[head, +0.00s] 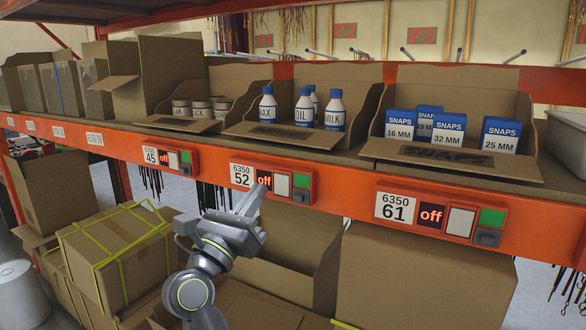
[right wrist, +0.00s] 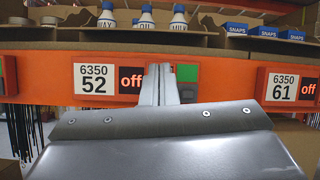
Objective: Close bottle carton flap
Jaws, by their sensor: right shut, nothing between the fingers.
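The bottle carton (head: 358,88) stands open on the orange shelf in the head view. It holds several white bottles with blue caps (head: 305,110), marked WAX, OIL and MILK. Its front flap (head: 280,134) is folded down and outward toward the shelf edge. My right gripper (head: 257,190) is shut and empty, in front of the 6350 52 label panel, below the flap. In the right wrist view its closed fingers (right wrist: 160,70) point at that panel, with the bottles (right wrist: 145,18) above. My left gripper is in neither view.
A carton of cans (head: 192,123) stands to the left, and a carton of blue SNAPS boxes (head: 450,128) to the right. The orange beam (head: 340,195) carries label panels with buttons. Strapped boxes (head: 120,250) and open cartons fill the level below.

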